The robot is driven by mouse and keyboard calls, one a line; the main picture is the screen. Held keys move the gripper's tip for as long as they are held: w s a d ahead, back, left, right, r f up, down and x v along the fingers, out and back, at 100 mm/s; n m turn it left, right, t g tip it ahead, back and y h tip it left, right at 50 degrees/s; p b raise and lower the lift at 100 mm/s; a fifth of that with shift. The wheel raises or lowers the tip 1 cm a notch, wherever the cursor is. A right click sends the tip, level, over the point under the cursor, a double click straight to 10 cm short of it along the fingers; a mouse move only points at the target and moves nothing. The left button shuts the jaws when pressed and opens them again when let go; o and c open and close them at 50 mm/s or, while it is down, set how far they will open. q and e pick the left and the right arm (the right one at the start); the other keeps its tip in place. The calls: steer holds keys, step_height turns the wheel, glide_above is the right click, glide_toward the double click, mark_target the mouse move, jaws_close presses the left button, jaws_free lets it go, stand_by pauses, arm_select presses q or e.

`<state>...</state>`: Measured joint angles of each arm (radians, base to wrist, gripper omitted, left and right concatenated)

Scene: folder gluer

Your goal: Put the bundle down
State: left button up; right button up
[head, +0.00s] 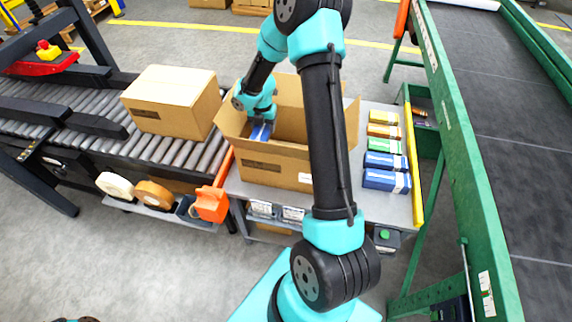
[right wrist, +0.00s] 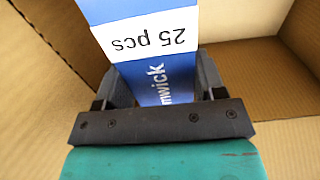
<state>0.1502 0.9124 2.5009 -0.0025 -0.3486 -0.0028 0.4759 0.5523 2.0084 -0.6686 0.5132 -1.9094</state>
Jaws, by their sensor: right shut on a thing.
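My right gripper (head: 266,121) reaches down inside an open cardboard box (head: 262,160) on the grey table. It is shut on a blue bundle (head: 260,133) with a white band. In the right wrist view, the bundle (right wrist: 150,75) sits between the two dark fingers, and its label reads "25 pcs". Cardboard walls surround it there. Whether the bundle touches the box floor cannot be told. My left gripper is not in view.
Several wrapped bundles (head: 386,161) in blue, green, orange and yellow stand in a row to the right of the box. A closed carton (head: 172,103) is on the roller conveyor (head: 70,125) at left. A green-framed belt (head: 500,130) runs at right.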

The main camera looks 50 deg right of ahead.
step_height(320, 180, down, 14)
steer(key=shift+r, duration=0.15)
stand_by(0.6)
steer(key=shift+f, duration=2.15)
steer(key=o, duration=1)
steer(key=shift+f, duration=0.1)
step_height(320, 180, up, 12)
